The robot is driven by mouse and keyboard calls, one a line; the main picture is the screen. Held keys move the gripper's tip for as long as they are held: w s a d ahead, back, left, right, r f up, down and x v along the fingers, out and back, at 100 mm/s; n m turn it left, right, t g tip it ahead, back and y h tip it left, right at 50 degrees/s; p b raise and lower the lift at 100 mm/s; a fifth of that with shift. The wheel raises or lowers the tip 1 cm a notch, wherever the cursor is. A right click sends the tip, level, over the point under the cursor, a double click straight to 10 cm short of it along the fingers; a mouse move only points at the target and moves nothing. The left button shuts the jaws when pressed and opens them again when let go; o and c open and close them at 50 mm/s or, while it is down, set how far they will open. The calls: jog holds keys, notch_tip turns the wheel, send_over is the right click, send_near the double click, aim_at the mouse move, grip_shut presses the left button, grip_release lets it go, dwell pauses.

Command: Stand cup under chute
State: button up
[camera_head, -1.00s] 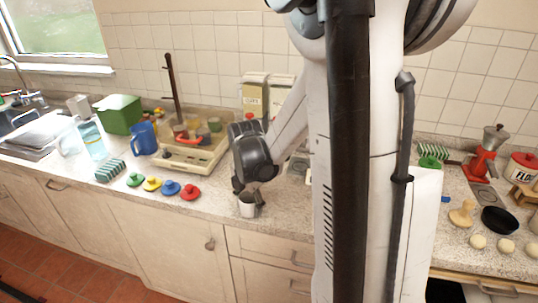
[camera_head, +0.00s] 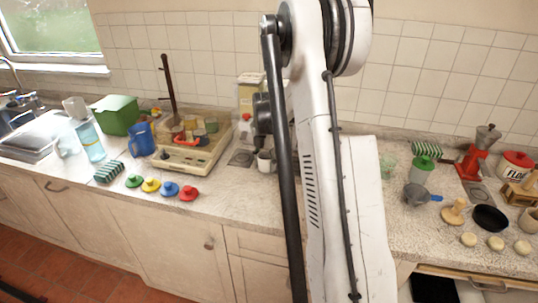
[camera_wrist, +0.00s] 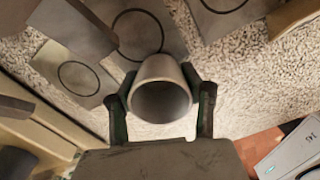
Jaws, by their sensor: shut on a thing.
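A pale grey cup (camera_head: 264,163) is in my gripper (camera_head: 262,143), at the back of the counter in the head view. In the wrist view the cup (camera_wrist: 162,100) sits between the two fingers of my gripper (camera_wrist: 162,88), its open mouth facing the camera. A cream dispenser (camera_head: 250,82) with a red and white part low on its front stands against the wall, just behind my gripper. My arm hides much of it, and I cannot make out its chute. Grey plates with dark ring marks (camera_wrist: 138,34) lie beside the cup in the wrist view.
A cream tray (camera_head: 190,155) with jars and a dark upright post stands left of the dispenser. Coloured knobbed lids (camera_head: 170,188) lie in front of it. A grey pot (camera_head: 416,195) and a black pan (camera_head: 491,218) are at the right.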

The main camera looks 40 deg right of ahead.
aim_at(269, 156)
jog(key=w+d, duration=0.2)
jog(key=d, duration=0.1)
jog(key=w+d+p, duration=0.1)
jog(key=shift+d, duration=0.2)
jog(key=shift+s+f, duration=0.1)
jog(key=shift+f, duration=0.15)
jog(key=shift+a, duration=0.15)
jog(key=shift+f, duration=0.1)
jog(key=shift+f, duration=0.1)
jog(key=o, duration=1.2)
